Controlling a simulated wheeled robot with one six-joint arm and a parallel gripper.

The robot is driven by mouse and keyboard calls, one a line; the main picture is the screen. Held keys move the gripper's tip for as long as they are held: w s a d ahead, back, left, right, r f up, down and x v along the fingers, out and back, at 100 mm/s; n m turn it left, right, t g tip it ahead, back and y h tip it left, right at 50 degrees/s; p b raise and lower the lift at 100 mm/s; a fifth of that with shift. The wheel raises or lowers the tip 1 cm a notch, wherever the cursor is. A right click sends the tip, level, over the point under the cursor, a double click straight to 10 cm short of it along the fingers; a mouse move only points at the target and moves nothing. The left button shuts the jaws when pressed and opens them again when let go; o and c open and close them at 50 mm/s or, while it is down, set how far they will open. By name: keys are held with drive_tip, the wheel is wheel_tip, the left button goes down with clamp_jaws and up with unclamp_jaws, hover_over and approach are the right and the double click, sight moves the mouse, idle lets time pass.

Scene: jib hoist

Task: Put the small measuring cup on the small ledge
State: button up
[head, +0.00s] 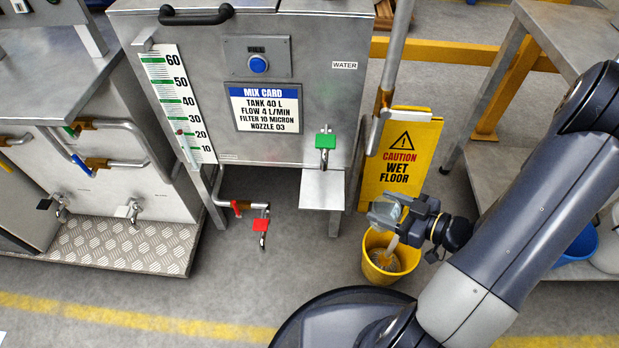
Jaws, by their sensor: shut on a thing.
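My gripper (402,212) is at the right of centre, above a yellow bucket. It is shut on the small measuring cup (382,214), a clear greyish vessel that looks tilted. The jaws partly hide the cup. A pale streak runs from below the cup toward the bucket; I cannot tell whether it is liquid. The small ledge (322,190) is a bare metal plate on the front of the water tank, below the green-handled tap (325,148). The cup is to the right of the ledge and apart from it.
The yellow bucket (372,270) stands on the floor under my gripper. A yellow wet-floor sign (400,150) stands behind the cup. A grey post (395,60) rises between tank and sign.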

drive_tip(key=w+a+b, duration=0.1)
drive_tip(key=w+a, duration=0.1)
drive_tip(key=a, duration=0.2)
drive_tip(key=w+a+b, duration=0.1)
drive_tip(key=w+a, duration=0.2)
drive_tip(key=w+a+b, duration=0.1)
drive_tip(key=w+a, duration=0.2)
drive_tip(key=a, duration=0.1)
drive_tip(key=shift+w+a, duration=0.1)
drive_tip(key=shift+a, duration=0.2)
drive_tip(key=x, duration=0.1)
drive_tip(key=b+x, duration=0.1)
drive_tip(key=x, duration=0.1)
drive_tip(key=shift+w+a+r, duration=0.2)
drive_tip(key=shift+a+r, duration=0.15)
drive_tip(key=shift+d+f+b, duration=0.15)
drive_tip(key=shift+f+b, duration=0.3)
drive_tip(key=shift+f, duration=0.15)
drive_tip(key=shift+f, duration=0.15)
drive_tip(key=o, duration=1)
